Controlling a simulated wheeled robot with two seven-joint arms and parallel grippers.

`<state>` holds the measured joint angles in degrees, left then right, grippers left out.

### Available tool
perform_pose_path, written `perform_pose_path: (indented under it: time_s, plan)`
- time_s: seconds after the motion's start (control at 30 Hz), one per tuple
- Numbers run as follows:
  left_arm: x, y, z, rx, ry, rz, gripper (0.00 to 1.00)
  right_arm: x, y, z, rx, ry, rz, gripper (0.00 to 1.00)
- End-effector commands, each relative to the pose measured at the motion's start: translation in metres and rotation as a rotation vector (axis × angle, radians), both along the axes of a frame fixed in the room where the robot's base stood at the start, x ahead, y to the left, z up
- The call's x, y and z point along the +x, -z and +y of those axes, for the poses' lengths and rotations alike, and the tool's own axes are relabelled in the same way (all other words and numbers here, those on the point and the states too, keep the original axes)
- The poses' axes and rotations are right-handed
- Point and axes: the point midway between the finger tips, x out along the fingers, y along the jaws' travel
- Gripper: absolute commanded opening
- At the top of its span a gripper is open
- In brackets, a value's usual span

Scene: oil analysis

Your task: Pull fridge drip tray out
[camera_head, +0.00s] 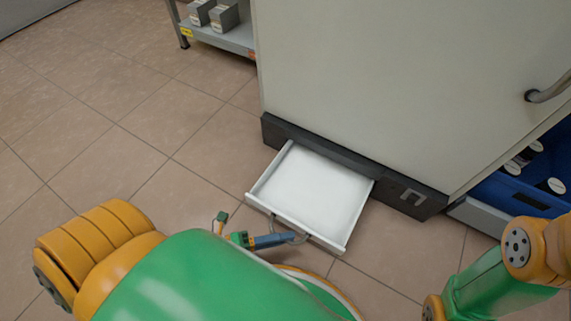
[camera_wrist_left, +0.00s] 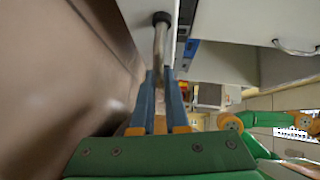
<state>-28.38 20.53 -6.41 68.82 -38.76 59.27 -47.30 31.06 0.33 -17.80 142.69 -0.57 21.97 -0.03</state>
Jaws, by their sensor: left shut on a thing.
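The white drip tray (camera_head: 312,190) sticks out of the dark base of the fridge (camera_head: 390,80), low over the floor. It is shallow and its visible inside looks empty. Its back end meets the opening in the base. My left gripper (camera_head: 285,239) is at the tray's front edge, shut on the grey curved tray handle (camera_head: 303,238). In the left wrist view the handle (camera_wrist_left: 160,40) runs between the two blue fingers (camera_wrist_left: 160,78). My right arm shows at the right, but its gripper is out of view.
A blue crate (camera_head: 520,199) with several white-topped containers stands right of the fridge. A low grey shelf (camera_head: 232,40) with boxes stands at the back. The fridge door handle (camera_head: 548,91) sticks out at the right. The tiled floor (camera_head: 120,110) left of the tray is clear.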

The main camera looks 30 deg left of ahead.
Motion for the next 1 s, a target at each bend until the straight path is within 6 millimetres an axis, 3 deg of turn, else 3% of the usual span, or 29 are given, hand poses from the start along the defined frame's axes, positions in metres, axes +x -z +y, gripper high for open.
perform_pose_path:
  time_s: [0.37,0.4,0.5,0.8,1.0]
  plan:
    - [-0.001,0.001,0.001,0.002,-0.003,0.001,0.0,0.0,0.0,-0.001,0.003,-0.001,0.002,0.5]
    - [-0.001,0.001,0.001,0.002,-0.003,0.001,0.15,0.0,0.0,-0.001,0.003,-0.001,0.002,0.5]
    - [-0.001,0.0,0.001,0.002,-0.003,0.001,0.42,0.0,0.0,-0.001,0.002,0.0,0.003,0.5]
    - [-0.002,0.0,0.002,0.0,-0.001,0.001,0.42,0.0,-0.001,-0.001,0.002,0.0,0.003,0.5]
    - [-0.028,-0.006,0.03,0.003,0.0,0.006,0.42,0.0,-0.007,-0.001,0.005,-0.003,0.002,0.5]
